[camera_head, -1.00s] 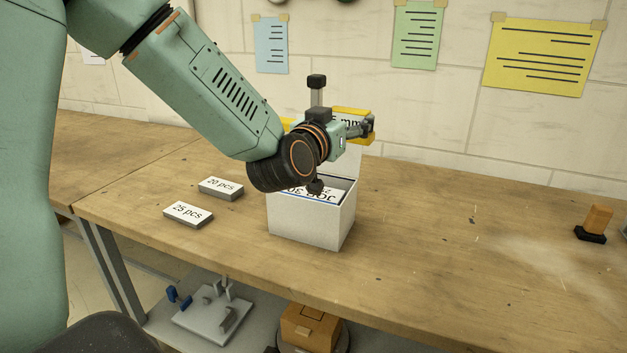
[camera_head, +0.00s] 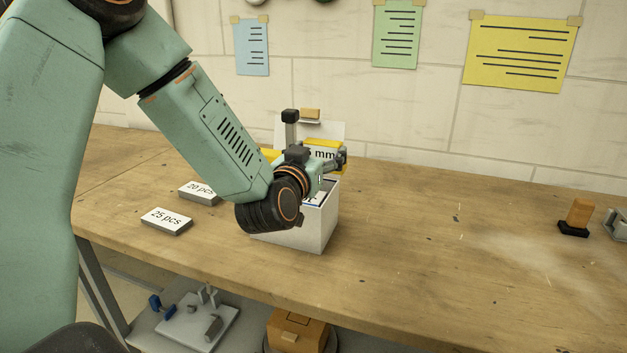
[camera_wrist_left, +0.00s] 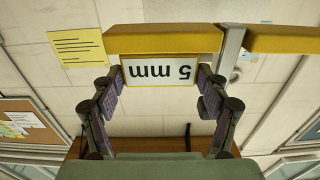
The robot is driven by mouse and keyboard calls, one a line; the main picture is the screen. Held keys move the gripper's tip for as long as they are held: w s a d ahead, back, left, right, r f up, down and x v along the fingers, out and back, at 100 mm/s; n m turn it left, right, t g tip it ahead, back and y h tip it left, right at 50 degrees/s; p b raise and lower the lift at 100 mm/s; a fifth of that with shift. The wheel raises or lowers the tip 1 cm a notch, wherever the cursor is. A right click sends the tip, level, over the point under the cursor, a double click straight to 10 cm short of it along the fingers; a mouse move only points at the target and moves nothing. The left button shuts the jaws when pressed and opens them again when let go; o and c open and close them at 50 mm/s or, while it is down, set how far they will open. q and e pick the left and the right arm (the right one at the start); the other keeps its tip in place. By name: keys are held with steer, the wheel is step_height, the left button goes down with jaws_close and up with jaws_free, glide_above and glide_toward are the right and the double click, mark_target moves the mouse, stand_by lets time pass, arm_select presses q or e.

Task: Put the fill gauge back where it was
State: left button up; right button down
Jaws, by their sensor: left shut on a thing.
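The fill gauge is a yellow bar with a white "5 mm" label. In the head view its label (camera_head: 324,154) shows just behind my left gripper (camera_head: 338,160). In the left wrist view the gauge (camera_wrist_left: 160,40) lies across the top, its label upside down between the fingers of my left gripper (camera_wrist_left: 160,76). The gripper is shut on it. An open white box (camera_head: 318,228) stands under the gripper, with printed sheets partly visible inside. The arm hides much of the box and the gauge's left part. My right gripper is not in view.
Grey blocks marked "20 pcs" (camera_head: 198,192) and "25 pcs" (camera_head: 166,221) lie left of the box. A small ledge with a wooden block (camera_head: 310,113) shows behind the arm. An orange block on a black base (camera_head: 576,216) stands far right. The table (camera_head: 450,260) between is clear.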

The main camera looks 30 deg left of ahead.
arm_select(q)
steer(key=shift+a+f, duration=0.15)
steer(key=shift+f, duration=0.25)
step_height(320, 180, down, 4)
steer(key=shift+w+f+b, duration=0.15)
steer(key=shift+b, duration=0.25)
steer(key=o, duration=1.5)
steer(key=shift+f, duration=0.15)
steer(key=shift+c, duration=0.2)
